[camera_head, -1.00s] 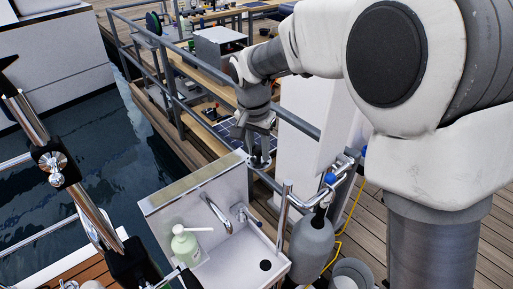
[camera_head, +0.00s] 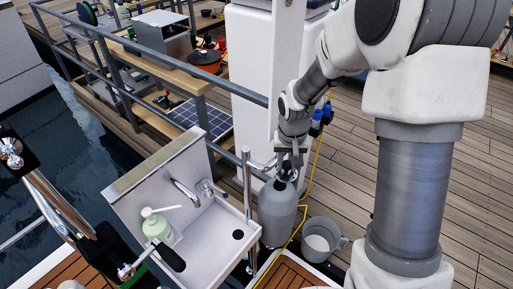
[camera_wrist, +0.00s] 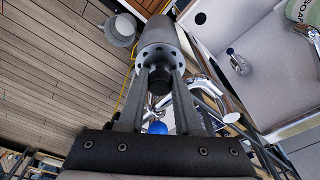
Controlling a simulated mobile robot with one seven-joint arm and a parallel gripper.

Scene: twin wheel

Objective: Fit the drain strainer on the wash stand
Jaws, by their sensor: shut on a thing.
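The drain strainer (camera_wrist: 148,55) is a grey disc with a ring of holes and a black knob. My gripper (camera_wrist: 159,88) is shut on that knob in the wrist view. In the head view my gripper (camera_head: 289,160) points down above a grey tank, to the right of the wash stand (camera_head: 205,262); the strainer there is small and partly hidden. The wash stand has a pale basin with a dark round drain hole (camera_head: 238,234) near its right front. The drain hole also shows in the wrist view (camera_wrist: 201,18). The strainer is apart from it.
A chrome post (camera_head: 247,200) stands between my gripper and the basin. The grey tank (camera_head: 279,213) and a grey bucket (camera_head: 320,240) stand right of the stand. A soap bottle (camera_head: 158,229) and a tap (camera_head: 186,192) are at the basin's left and back.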

